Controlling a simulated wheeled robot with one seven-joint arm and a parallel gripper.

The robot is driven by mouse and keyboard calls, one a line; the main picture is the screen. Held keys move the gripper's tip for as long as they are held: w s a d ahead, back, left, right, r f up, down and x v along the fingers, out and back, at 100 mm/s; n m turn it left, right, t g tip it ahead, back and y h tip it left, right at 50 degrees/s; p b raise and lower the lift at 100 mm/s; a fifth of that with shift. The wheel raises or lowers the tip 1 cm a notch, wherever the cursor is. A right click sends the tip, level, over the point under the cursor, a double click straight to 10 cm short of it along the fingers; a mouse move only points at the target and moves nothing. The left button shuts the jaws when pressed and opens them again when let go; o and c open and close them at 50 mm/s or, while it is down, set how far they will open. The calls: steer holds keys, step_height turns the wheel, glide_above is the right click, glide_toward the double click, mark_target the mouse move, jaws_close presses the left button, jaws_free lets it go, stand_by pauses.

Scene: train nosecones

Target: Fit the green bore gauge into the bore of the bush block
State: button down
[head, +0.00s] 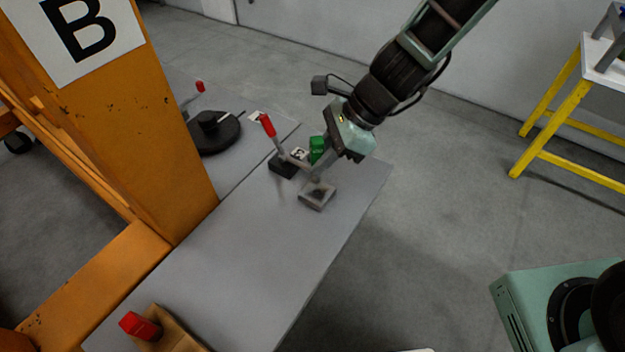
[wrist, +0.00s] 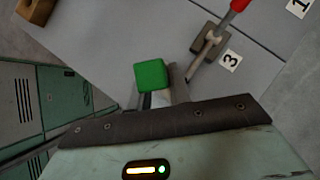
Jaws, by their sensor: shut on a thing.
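The green bore gauge (head: 317,148) is in my gripper (head: 328,165), close above the far end of the grey table. In the wrist view the gauge's green square top (wrist: 150,75) stands between the fingers, and my gripper (wrist: 160,96) is shut on it. The bush block (head: 317,195) is a small grey block on the table, just below the gripper in the head view. The lower part of the gauge is not clear, and I cannot tell whether it touches or enters the bore. The block is hidden in the wrist view.
A toggle clamp with a red handle (head: 268,126) stands beside the block on a dark base, by a label "3". A black round fixture (head: 212,131) lies farther left. A red-topped piece (head: 140,326) sits at the near end. The table's middle (head: 235,250) is clear.

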step_height(320, 180, down, 4)
steer(key=shift+f+b, duration=0.2)
steer(key=shift+b, duration=0.15)
steer(key=shift+s+d+f, duration=0.1)
steer(key=shift+d+f, duration=0.05)
steer(key=shift+f, duration=0.5)
steer(key=c, duration=1.6)
jaws_free()
steer(key=shift+f, duration=0.1)
steer(key=shift+o, duration=0.2)
steer(key=shift+r, duration=0.2)
